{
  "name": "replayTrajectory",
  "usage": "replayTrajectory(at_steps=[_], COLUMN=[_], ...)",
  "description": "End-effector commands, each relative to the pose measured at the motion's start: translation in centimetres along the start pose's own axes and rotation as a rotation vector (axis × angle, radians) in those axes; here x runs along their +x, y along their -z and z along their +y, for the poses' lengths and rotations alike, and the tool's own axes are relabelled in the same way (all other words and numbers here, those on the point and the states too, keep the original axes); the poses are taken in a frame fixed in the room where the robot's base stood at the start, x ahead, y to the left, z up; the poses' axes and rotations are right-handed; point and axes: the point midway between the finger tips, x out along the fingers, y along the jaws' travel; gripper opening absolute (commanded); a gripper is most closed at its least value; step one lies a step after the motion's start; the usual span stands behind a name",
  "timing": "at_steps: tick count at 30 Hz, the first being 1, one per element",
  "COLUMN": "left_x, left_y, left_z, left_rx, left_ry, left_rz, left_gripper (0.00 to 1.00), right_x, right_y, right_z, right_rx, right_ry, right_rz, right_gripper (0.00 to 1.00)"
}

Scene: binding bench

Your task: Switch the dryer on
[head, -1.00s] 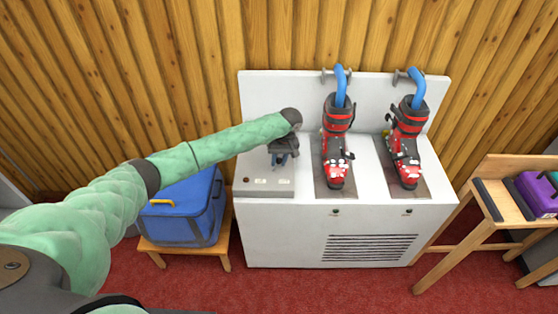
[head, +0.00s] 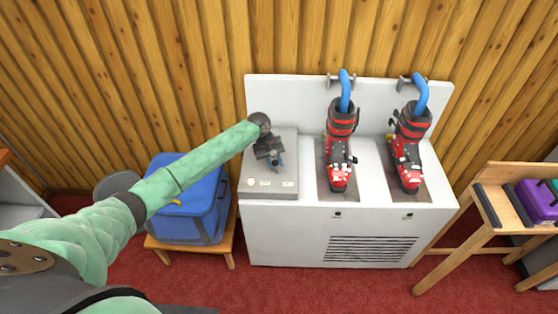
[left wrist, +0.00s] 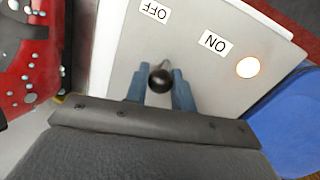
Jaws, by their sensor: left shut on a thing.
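The dryer (head: 300,235) is a white cabinet with a raised grey control box (head: 262,192) on its left end. My left gripper (head: 275,165) is over this box. In the left wrist view its blue fingers (left wrist: 160,88) are shut on a lever with a black knob (left wrist: 160,76). The box has an ON label (left wrist: 215,43) and an OFF label (left wrist: 155,12). A round lamp (left wrist: 249,67) beside ON glows white-orange. It also shows pale in the head view (head: 252,182). The lever's base is mostly hidden. My right gripper is out of view.
Two red and black ski boots (head: 340,155) (head: 408,150) stand on the dryer with blue tubes in their tops. A blue cooler bag (head: 185,205) sits on a wooden stool at left. A wooden bench (head: 490,205) with a purple item stands at right.

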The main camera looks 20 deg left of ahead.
Motion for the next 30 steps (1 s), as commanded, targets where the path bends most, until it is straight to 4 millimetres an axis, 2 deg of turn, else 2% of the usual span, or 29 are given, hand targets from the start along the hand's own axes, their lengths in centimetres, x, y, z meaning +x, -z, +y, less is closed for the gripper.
replayTrajectory(at_steps=[12, 29, 30], left_x=[0.0, 0.0, 0.0], left_y=[0.3, 0.3, 0.3], left_z=[-1.5, -1.7, -1.7], left_rx=[0.006, 0.009, 0.009], left_ry=[-0.207, -0.242, -0.242], left_rz=[-0.042, -0.048, -0.048], left_gripper=[0.0, 0.0, 0.27], right_x=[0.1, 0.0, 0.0], right_y=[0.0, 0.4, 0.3], right_z=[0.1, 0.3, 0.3], right_rx=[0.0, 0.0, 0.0], right_ry=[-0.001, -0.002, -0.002], right_rz=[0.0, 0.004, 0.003], right_gripper=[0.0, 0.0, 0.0])
